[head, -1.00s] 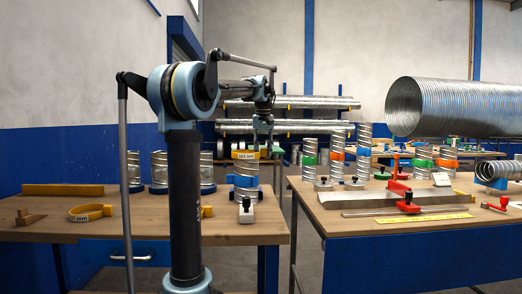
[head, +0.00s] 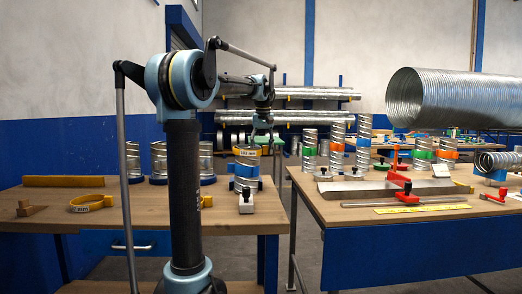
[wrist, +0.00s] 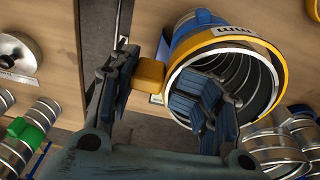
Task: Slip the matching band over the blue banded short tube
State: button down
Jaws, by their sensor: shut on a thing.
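The blue banded short tube (head: 245,170) stands upright near the right end of the left bench, behind a small clamp block. A yellow band (head: 246,151) with a white label is level at the tube's top end. In the wrist view the yellow band (wrist: 268,47) rings the tube's mouth, with the tube's blue band (wrist: 194,22) close beyond it. I cannot tell how far the band is over the tube. My gripper (wrist: 165,95) is shut on the yellow band by its lug, and its fingers hide part of the mouth.
Another yellow band (head: 90,203) lies on the left bench (head: 150,215). The right bench (head: 400,215) holds tall banded tubes and red clamps (head: 407,193). A gap separates the benches.

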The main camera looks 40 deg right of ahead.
jog(key=shift+f, duration=0.1)
jog(key=c, duration=0.6)
grip_release()
notch_tip(320, 180, up, 12)
jog(key=shift+s+a, duration=0.4)
jog(key=shift+s, duration=0.05)
jog(key=shift+s+f, duration=0.1)
